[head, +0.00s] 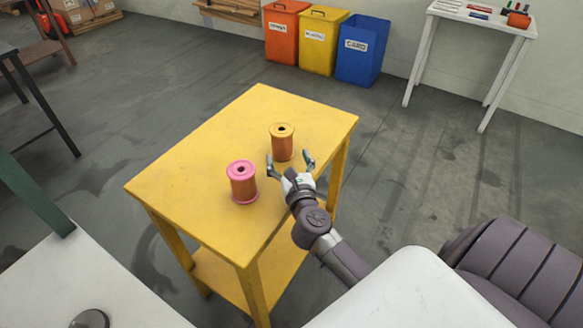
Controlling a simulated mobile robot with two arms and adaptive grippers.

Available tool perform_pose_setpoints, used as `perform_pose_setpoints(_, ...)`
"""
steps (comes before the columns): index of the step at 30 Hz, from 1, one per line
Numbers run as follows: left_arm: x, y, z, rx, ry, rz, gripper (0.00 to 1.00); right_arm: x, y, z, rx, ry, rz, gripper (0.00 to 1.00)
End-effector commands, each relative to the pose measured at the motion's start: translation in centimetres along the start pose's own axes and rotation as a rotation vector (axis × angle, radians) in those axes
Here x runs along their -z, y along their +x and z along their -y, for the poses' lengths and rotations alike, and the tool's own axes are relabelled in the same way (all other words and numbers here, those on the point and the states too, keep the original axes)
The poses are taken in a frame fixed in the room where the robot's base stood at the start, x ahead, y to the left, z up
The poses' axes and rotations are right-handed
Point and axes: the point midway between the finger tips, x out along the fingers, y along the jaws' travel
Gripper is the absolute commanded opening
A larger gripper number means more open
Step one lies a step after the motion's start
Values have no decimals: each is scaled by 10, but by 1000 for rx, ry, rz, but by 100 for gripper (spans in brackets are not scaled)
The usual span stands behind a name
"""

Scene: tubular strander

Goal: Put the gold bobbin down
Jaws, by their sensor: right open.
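The gold bobbin (282,143), with a gold flange on top and copper-coloured winding, stands upright on the yellow table (190,160). A pink-flanged bobbin (242,182) with similar winding stands upright to its left and nearer to me. My right gripper (290,164) is open, just on the near side of the gold bobbin, with its fingers spread. One finger lies between the two bobbins in the picture. I cannot tell whether a finger touches the gold bobbin. My left gripper is not in view.
A white surface (90,270) with a round grey object (90,319) is at the lower left. Orange (285,32), yellow (322,45) and blue (361,52) bins stand by the wall. A white table (478,18) is at the upper right. The yellow table's far left part is clear.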

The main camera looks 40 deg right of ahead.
Motion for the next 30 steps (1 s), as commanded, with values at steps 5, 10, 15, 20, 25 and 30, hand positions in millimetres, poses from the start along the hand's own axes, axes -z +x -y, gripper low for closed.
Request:
perform_pose_setpoints(5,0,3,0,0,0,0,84,2,-28,0,0,0,-1,85)
perform_pose_setpoints(10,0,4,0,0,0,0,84,0,-39,0,1,-1,0,85)
perform_pose_setpoints(15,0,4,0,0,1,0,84,0,-40,0,1,-1,1,85)
perform_pose_setpoints(20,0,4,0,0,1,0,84,0,-40,0,1,-1,1,85)
perform_pose_setpoints(25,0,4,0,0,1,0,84,0,-39,0,1,-1,1,85)
perform_pose_setpoints(30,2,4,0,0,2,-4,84,0,-40,0,1,-1,0,85)
